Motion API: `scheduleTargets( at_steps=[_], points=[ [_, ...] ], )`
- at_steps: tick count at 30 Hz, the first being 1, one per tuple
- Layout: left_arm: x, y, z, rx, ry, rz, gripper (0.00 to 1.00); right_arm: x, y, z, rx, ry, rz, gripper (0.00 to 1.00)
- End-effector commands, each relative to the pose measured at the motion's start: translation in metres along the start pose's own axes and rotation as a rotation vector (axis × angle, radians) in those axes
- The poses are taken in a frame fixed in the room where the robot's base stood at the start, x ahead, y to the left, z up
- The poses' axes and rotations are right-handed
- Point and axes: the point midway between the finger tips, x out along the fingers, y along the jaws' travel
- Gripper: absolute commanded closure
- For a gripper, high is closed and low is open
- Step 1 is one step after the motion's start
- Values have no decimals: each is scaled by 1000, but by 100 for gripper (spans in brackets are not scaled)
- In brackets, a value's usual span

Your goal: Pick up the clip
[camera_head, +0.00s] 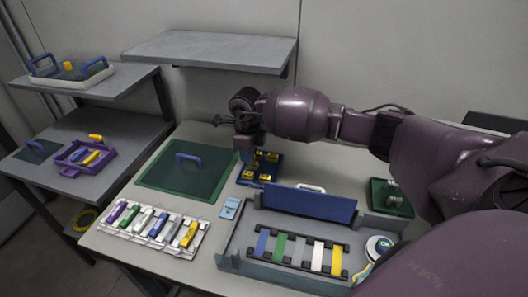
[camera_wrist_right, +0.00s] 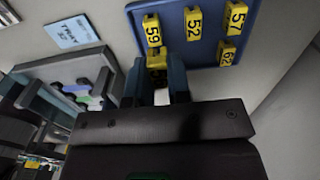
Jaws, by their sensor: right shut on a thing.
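My right gripper (camera_head: 247,156) is over the left side of a small blue tray (camera_head: 275,170) on the table. In the right wrist view its two dark fingers (camera_wrist_right: 156,82) are closed on a yellow clip (camera_wrist_right: 157,60) at the tray's near edge. I cannot read a number on this clip, nor tell whether it is clear of the tray. Other yellow clips in the tray read 59 (camera_wrist_right: 152,30), 52 (camera_wrist_right: 193,23), 57 (camera_wrist_right: 235,18) and 62 (camera_wrist_right: 227,53). The blue tray also shows in the right wrist view (camera_wrist_right: 175,42). My left gripper is not in view.
A green mat with a blue handle (camera_head: 188,174) lies left of the tray. In front are a grey case with a blue lid (camera_head: 310,203), a white rack of coloured pieces (camera_head: 150,228) and a small blue label card (camera_head: 230,208). A green tray (camera_head: 390,198) stands right.

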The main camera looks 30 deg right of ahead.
Motion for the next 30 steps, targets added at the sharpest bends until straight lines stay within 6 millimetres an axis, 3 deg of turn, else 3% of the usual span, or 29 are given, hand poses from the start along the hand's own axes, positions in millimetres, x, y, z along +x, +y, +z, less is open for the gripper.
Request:
scheduleTargets(
  at_steps=[6,15,25,30],
  points=[
    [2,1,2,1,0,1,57,1,38,47,-5,-2,0,100],
    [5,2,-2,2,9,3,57,1,73,90,-2,0,0,100],
    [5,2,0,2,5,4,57,0,85,104,-7,0,-1,100],
    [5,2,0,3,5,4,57,0,85,104,-107,0,-1,100]
  ],
)
